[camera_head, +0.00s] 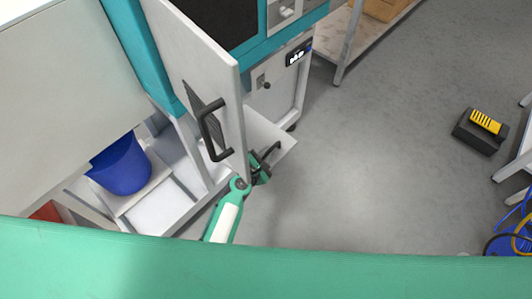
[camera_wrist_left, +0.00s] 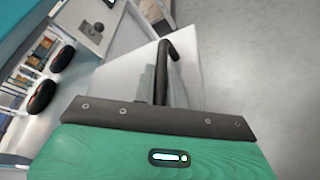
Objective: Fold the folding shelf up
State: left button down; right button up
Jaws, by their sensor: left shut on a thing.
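The folding shelf (camera_head: 280,142) is a pale flat panel that sticks out low from the front of the teal and white machine, partly hidden behind an open grey door. A black bar handle (camera_head: 270,152) is on its outer part. My left gripper (camera_head: 260,170) is at this handle, shut on it. In the left wrist view, the shelf panel (camera_wrist_left: 125,62) slopes away, and the black handle (camera_wrist_left: 162,68) runs up from behind the dark edge of my gripper. The fingertips are hidden there. My right gripper is not in view.
The open grey door (camera_head: 205,65) with its own black handle (camera_head: 212,130) hangs close above my left gripper. A blue bin (camera_head: 122,166) stands at left. A black and yellow case (camera_head: 480,130) lies at right. The floor between is clear.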

pick_arm(q)
jog(key=shift+w+r, duration=0.2)
jog(key=shift+r, duration=0.15)
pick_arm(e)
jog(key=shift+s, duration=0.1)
pick_arm(q)
jog(key=c, duration=1.5)
grip_release()
jog(key=shift+a, duration=0.1)
jog(key=shift+o, duration=0.2)
jog(key=shift+s, duration=0.15)
jog(key=shift+s+f, duration=0.1)
jog(key=v, duration=1.3)
jog(key=shift+s+p, duration=0.3)
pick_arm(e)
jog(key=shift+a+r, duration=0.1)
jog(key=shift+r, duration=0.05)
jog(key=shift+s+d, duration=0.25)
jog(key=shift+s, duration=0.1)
